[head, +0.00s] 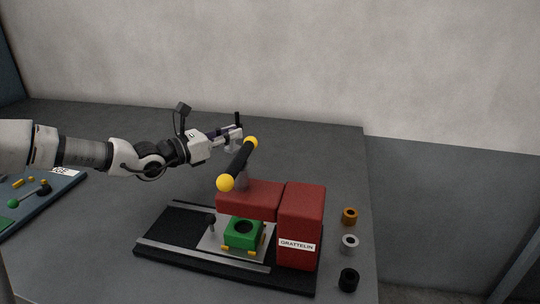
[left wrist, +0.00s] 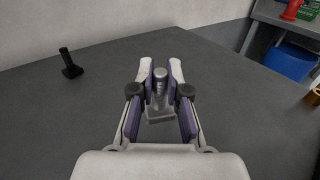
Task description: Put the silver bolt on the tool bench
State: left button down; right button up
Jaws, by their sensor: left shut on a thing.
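My left gripper (head: 235,136) is above the far part of the dark table, beyond the red machine. In the left wrist view the left gripper (left wrist: 161,72) is shut on the silver bolt (left wrist: 160,85), which sits between its purple-lined fingers, with a wide grey end showing lower between them. In the head view the bolt is mostly hidden by the fingers. A grey bench (left wrist: 288,22) at the upper right of the left wrist view may be the tool bench; I cannot tell for sure. My right gripper is not in view.
A red machine (head: 302,218) labelled GRATTELIN, with a black-and-yellow handle (head: 240,160), stands on a black base (head: 160,250). Several rings, including a copper one (head: 349,216), line the right edge. A black bolt (left wrist: 70,65) stands upright on the table. A blue board (head: 55,192) lies left.

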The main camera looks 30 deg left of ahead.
pick_arm(q)
jog(key=w+d, duration=0.5)
jog(key=w+d+f+b, duration=0.1)
jog(key=w+d, duration=0.1)
jog(key=w, duration=0.1)
jog(key=shift+d, duration=0.2)
jog(key=f, duration=0.3)
jog(key=shift+w+d+f+b, duration=0.1)
jog(key=shift+w+f+b, duration=0.15)
jog(key=shift+b, duration=0.1)
jog(key=shift+s, duration=0.1)
jog(key=shift+f, duration=0.1)
jog(key=c, duration=1.2)
grip_release()
